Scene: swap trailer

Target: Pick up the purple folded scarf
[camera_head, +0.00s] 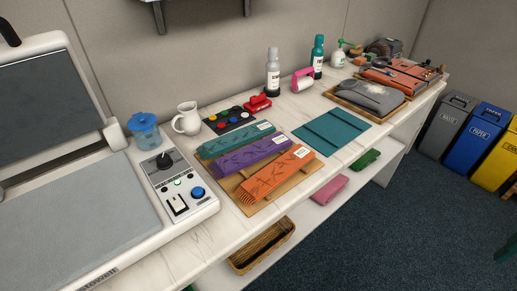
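The purple folded scarf (246,159) lies flat on a wooden board (247,208) on the white counter. It has a small white label near its right end. It sits between a teal folded scarf (236,142) behind it and an orange folded scarf (274,179) in front, close along both long sides. Its left part and top face are visible. My gripper is not in view.
A heat press (168,190) with a control panel stands at left. A white jug (187,119) and a paint palette (229,119) are behind the scarves. A teal cloth (332,131) lies to the right. A basket (262,247) sits on the lower shelf.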

